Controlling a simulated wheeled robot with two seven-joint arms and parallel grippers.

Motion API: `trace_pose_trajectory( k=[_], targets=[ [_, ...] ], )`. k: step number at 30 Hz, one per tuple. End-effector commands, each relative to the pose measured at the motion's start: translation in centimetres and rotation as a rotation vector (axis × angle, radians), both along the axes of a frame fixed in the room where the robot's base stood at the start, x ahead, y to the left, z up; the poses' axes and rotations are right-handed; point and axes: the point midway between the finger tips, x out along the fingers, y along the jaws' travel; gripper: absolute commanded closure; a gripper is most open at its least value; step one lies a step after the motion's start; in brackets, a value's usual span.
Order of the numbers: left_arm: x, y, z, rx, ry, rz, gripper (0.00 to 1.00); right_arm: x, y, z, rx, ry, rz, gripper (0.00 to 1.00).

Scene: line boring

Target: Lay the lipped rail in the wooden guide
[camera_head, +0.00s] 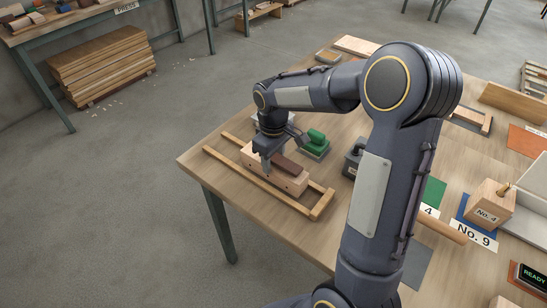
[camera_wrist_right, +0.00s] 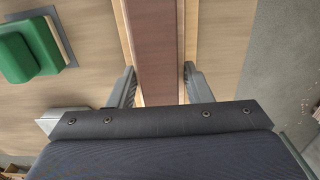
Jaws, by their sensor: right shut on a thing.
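The wooden guide (camera_head: 318,205) is a long pale frame with two parallel side strips and an end piece, lying on the near left part of the table. The lipped rail (camera_head: 289,182), a pale wooden block with a dark brown strip along its top, is over the guide, lined up with its length. I cannot tell whether it rests on the table. My right gripper (camera_head: 267,164) points down with its fingers on both sides of the rail. In the right wrist view the brown strip (camera_wrist_right: 155,50) runs between the two fingers (camera_wrist_right: 158,82). My left gripper is not in view.
A green-handled block (camera_head: 315,139) stands just behind the guide, with a dark grey object (camera_head: 353,160) to its right. A wooden box marked No. 4 (camera_head: 488,205), labels and coloured mats fill the right side. The table's left edge is close to the guide.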

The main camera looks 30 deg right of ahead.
Motion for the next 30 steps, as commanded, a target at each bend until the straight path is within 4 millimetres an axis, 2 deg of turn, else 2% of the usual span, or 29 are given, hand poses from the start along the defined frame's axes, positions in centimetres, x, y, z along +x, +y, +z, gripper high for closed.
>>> trace_pose_trajectory(
  k=[13,27,28,30],
  targets=[
    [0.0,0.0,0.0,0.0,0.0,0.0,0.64,0.0,0.0,0.0,0.0,-0.001,0.0,0.89],
    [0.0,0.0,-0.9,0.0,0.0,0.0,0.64,0.0,0.0,-1.3,0.0,0.0,0.0,0.89],
    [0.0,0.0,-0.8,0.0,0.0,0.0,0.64,0.0,0.0,-1.2,0.0,0.0,0.0,0.51],
    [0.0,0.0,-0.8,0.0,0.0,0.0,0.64,0.0,0.0,-1.1,0.0,0.0,0.0,0.42]
  ],
)
